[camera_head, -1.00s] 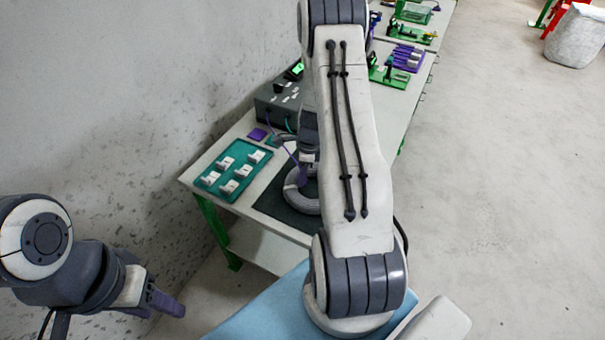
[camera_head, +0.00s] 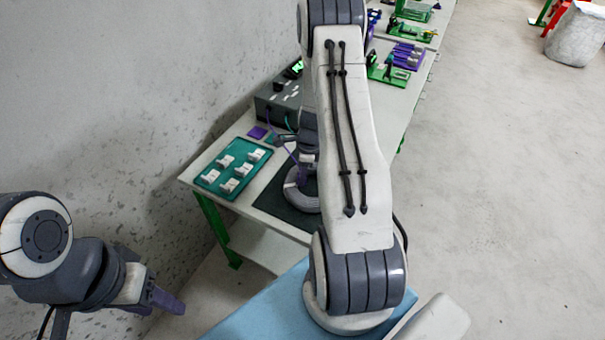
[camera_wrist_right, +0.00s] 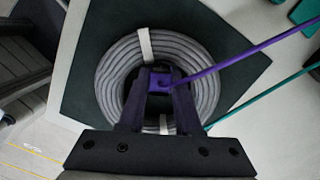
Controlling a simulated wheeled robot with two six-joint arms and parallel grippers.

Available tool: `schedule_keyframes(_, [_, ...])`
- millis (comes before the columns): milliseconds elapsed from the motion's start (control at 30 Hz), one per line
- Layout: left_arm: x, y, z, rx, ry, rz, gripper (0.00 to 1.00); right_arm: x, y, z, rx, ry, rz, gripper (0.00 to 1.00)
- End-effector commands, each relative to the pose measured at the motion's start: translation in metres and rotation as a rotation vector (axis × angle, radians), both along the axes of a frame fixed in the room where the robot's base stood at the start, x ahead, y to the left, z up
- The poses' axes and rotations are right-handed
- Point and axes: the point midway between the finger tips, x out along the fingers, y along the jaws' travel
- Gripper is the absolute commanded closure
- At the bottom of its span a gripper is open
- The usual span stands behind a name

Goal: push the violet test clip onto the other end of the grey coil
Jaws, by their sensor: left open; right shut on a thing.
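The grey coil (camera_wrist_right: 108,85) lies on a dark mat (camera_wrist_right: 218,25) on the bench. It has white ties around it at the top and bottom in the right wrist view. In the head view the coil (camera_head: 297,196) is partly hidden by my right arm. My right gripper (camera_wrist_right: 160,80) is shut on the violet test clip (camera_wrist_right: 161,80), over the middle of the coil. A violet lead (camera_wrist_right: 245,53) runs from the clip to the upper right. I cannot tell whether the clip touches a coil end. My left gripper (camera_head: 165,304) is open and empty at the lower left, away from the bench.
A dark tester box (camera_head: 278,104) stands behind the coil. A teal tray (camera_head: 234,168) with several white pieces lies to its left. A teal lead (camera_wrist_right: 262,94) crosses beside the coil. My right arm covers much of the bench.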

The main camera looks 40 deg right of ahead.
Motion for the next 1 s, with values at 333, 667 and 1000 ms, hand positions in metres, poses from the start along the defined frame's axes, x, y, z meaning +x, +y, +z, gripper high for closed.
schedule_keyframes(333, [0.0000,0.0000,0.0005,0.000,0.000,0.000,0.50,-0.0002,0.0001,-0.0032,0.001,0.001,-0.001,1.00])
schedule_keyframes(667, [0.0000,0.0001,0.0006,0.000,0.000,0.000,0.50,0.0000,0.0000,-0.0043,0.000,0.000,-0.001,1.00])
schedule_keyframes(1000, [0.0000,0.0000,0.0023,0.000,0.000,0.000,0.50,0.0003,-0.0002,-0.0069,-0.001,-0.001,0.000,1.00])
